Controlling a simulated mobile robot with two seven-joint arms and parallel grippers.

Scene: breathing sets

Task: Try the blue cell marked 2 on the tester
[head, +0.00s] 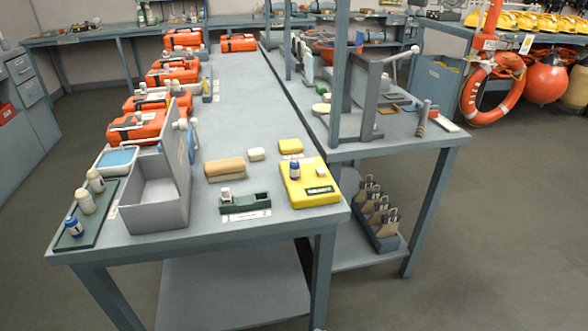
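The yellow tester (302,199) lies near the front right corner of the near table, with a small dark display on its face. A blue cell with a pale band (294,171) stands upright on the tester's left part. Another blue cell (73,227) stands on a dark green tray (92,238) at the table's front left. Two cream cells (86,202) stand behind it on the same tray. The numbers on the cells are too small to read. Neither of my grippers is in view.
A grey open box (157,214) stands beside the tray. A small green holder (240,209), a tan block (225,169) and a yellow block (290,146) lie around the tester. Orange packs (136,127) line the left side. A second table with a frame stands at right.

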